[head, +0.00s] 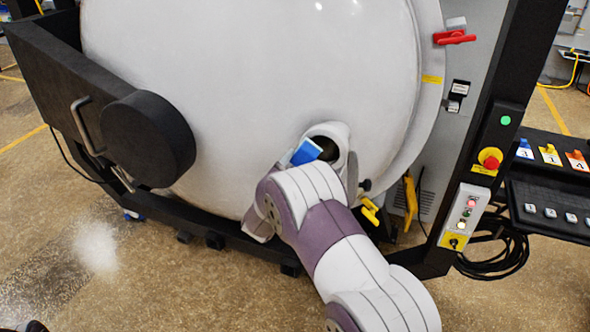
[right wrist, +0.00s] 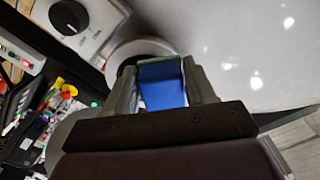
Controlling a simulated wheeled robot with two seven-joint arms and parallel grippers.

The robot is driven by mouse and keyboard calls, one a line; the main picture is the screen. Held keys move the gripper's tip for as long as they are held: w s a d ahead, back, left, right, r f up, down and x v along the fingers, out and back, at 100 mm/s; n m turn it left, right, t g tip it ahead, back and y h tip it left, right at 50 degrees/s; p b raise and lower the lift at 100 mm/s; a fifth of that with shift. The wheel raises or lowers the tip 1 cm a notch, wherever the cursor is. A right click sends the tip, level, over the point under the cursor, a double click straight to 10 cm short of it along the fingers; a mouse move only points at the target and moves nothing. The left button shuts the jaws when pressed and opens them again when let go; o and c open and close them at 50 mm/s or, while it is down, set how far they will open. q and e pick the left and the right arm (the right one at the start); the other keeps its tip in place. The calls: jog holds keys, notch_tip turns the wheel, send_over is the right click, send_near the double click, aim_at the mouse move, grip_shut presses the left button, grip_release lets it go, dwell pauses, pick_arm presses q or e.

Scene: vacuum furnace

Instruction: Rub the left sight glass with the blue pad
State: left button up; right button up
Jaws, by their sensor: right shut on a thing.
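The blue pad (head: 306,151) is at a round white sight glass port (head: 338,131) low on the white furnace door. The port has a dark glass, partly covered by the pad and my arm. In the right wrist view my right gripper (right wrist: 163,80) is shut on the blue pad (right wrist: 161,85), one finger on each side. The port's pale ring (right wrist: 135,48) shows just beyond the pad. I cannot tell whether the pad touches the glass. Only one sight glass shows clearly in the head view. My left gripper is not in view.
The rounded furnace door (head: 230,80) fills the middle. A black hinge arm with a round boss (head: 150,138) juts out at left. A red handle (head: 454,38), yellow handle (head: 370,210) and control box (head: 464,216) stand at right. A black tray (head: 550,205) is farther right.

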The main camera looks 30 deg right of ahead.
aim_at(322, 156)
jog(key=shift+b+x, duration=0.4)
jog(key=shift+x, duration=0.6)
dwell(0.4)
jog(key=s+d+b, duration=0.2)
jog(key=s+d, duration=0.2)
jog(key=s, duration=0.1)
jog(key=shift+s+d, duration=0.1)
jog(key=shift+d, duration=0.25)
jog(key=shift+a+r, duration=0.1)
jog(key=shift+a, duration=0.05)
jog(key=shift+w+a, duration=0.75)
jog(key=shift+w, duration=0.2)
jog(key=shift+w+a+b, duration=0.35)
jog(key=shift+w+a, duration=1.1)
jog(key=shift+w, duration=0.25)
jog(key=v, duration=0.6)
